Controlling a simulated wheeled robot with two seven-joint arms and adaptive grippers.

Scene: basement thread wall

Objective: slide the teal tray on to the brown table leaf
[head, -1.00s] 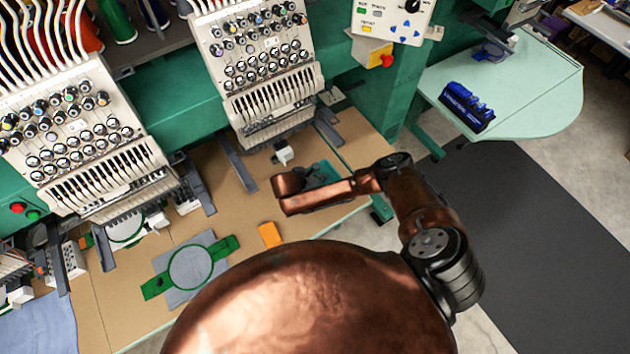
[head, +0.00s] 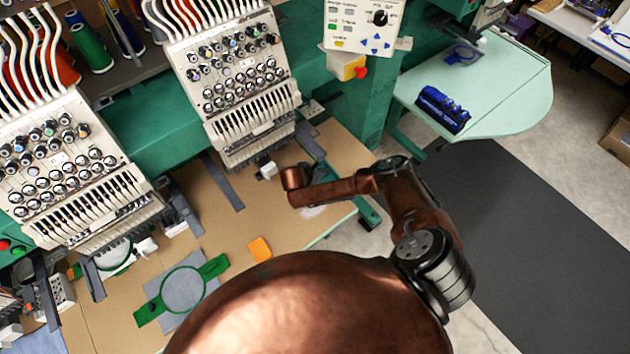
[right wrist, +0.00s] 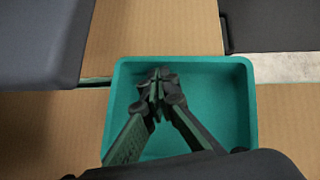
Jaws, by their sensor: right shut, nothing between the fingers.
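The teal tray (right wrist: 246,110) shows in the right wrist view as a shallow open box. It lies across the line of a seam in the brown tabletop, with brown surface above and below it. My right gripper (right wrist: 158,84) is shut and empty, its fingertips over the inside of the tray; I cannot tell whether they touch it. In the head view the right gripper (head: 292,180) hides the tray. The brown table leaf appears to be part of the tan surface (head: 343,150) by the right machine head; its exact bounds are unclear. My left gripper is not in view.
Embroidery machine heads (head: 240,85) stand over the tabletop. A green hoop (head: 183,290) and an orange piece (head: 260,249) lie to the left. A pale green table (head: 500,85) with a blue rack (head: 442,108) is at the right. Dark machine parts (right wrist: 40,40) flank the tray area.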

